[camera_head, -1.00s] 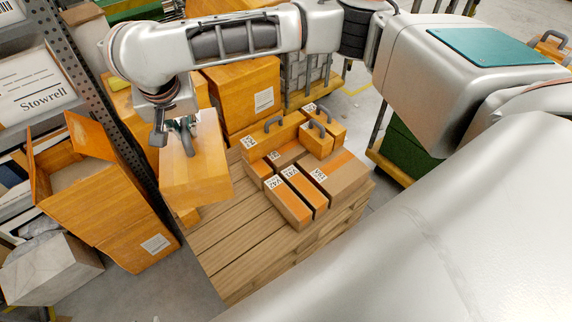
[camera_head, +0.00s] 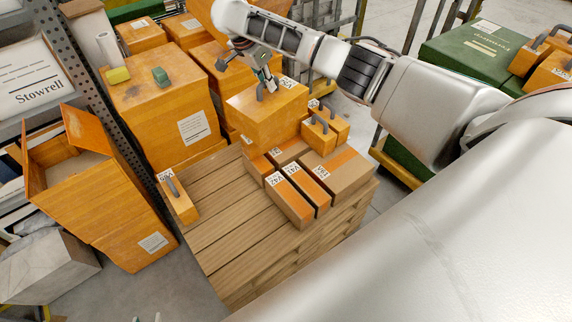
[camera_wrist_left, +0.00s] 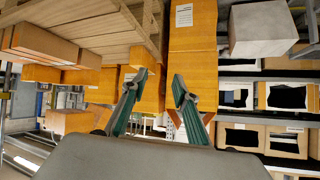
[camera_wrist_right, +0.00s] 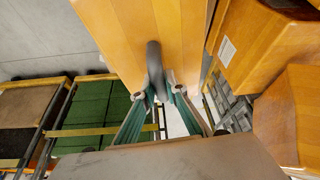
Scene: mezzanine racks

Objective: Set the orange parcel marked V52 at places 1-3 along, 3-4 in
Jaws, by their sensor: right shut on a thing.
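My right gripper (camera_head: 268,86) is shut on the grey handle of a large orange parcel (camera_head: 262,118). The parcel hangs over the back of the wooden pallet (camera_head: 232,236), close above or against the parcels there; contact cannot be told. A white label shows on its top, too small to read surely as V52. In the right wrist view the fingers (camera_wrist_right: 157,90) grip the handle, with the orange parcel (camera_wrist_right: 125,35) beyond. My left gripper (camera_wrist_left: 158,84) is open and empty in the left wrist view, with the pallet and boxes beyond.
Strapped brown-orange parcels (camera_head: 340,172) and small handled orange ones (camera_head: 318,138) fill the pallet's right and back. A small handled parcel (camera_head: 180,205) stands at its left edge. The front-left planks are bare. Big orange boxes (camera_head: 165,105) stand behind; an open carton (camera_head: 95,190) stands left.

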